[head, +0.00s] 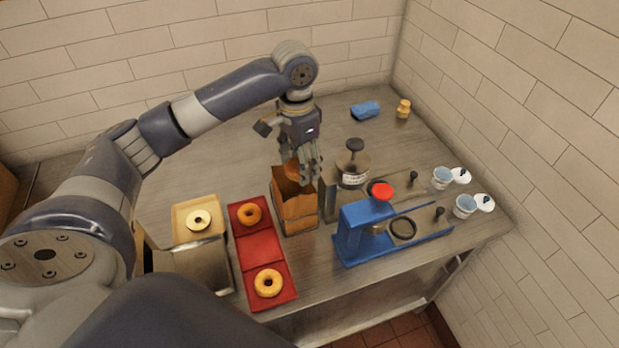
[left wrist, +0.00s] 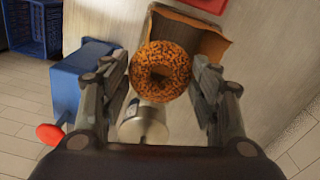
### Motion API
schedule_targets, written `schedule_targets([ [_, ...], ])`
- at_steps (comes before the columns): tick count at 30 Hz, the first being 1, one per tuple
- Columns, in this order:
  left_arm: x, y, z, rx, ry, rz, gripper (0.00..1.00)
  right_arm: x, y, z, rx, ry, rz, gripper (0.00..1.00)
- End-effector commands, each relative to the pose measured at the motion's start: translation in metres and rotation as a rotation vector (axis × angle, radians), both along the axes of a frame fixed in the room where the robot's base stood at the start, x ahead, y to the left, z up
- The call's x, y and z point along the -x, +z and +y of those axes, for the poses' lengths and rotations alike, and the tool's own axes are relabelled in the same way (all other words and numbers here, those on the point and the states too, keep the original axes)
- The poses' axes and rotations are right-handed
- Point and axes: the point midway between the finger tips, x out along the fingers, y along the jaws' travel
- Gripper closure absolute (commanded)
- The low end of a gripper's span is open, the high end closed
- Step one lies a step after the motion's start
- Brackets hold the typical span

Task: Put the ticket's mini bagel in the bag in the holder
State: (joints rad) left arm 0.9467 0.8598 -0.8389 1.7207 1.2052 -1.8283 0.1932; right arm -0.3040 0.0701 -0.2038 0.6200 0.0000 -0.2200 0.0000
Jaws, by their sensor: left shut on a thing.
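My left gripper (head: 306,172) is shut on a brown, dark-speckled mini bagel (left wrist: 160,71), which sits between the two fingers in the left wrist view. In the head view the bagel (head: 291,170) is partly hidden by the fingers, at the mouth of the bag. The brown paper bag (head: 298,212) stands upright and open on the counter; its rim (left wrist: 208,38) shows behind the bagel in the left wrist view. I cannot tell how far the bagel is inside the bag. The holder and ticket are not clearly made out. My right gripper is not in view.
A red tray (head: 258,246) left of the bag holds two bagels, its middle bare. A pale bagel (head: 198,219) lies on a tan tray further left. A blue press (head: 352,232) and a lidded canister (head: 353,168) stand close right of the bag. The back counter is mostly clear.

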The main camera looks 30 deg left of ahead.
Motion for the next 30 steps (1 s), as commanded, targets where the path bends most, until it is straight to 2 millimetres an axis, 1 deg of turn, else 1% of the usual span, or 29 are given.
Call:
schedule_targets([
  [1,-0.005,0.01,0.009,-0.002,-0.021,0.004,0.65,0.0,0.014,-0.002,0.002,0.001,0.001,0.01],
  [3,-0.01,0.013,0.018,-0.004,-0.055,0.006,0.65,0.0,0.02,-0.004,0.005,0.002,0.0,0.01],
  [6,-0.014,0.015,0.026,-0.004,-0.087,0.006,0.65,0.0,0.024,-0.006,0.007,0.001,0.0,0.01],
  [11,-0.017,0.011,0.031,-0.007,-0.106,0.007,0.65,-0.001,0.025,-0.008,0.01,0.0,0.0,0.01],
  [14,-0.016,0.004,0.031,-0.008,-0.107,0.008,0.65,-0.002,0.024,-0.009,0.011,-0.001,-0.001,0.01],
  [24,-0.016,-0.028,0.031,-0.007,-0.106,0.007,0.65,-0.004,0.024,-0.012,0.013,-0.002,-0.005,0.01],
  [30,-0.016,-0.044,0.031,-0.006,-0.105,0.008,0.65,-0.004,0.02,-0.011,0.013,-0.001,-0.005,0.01],
])
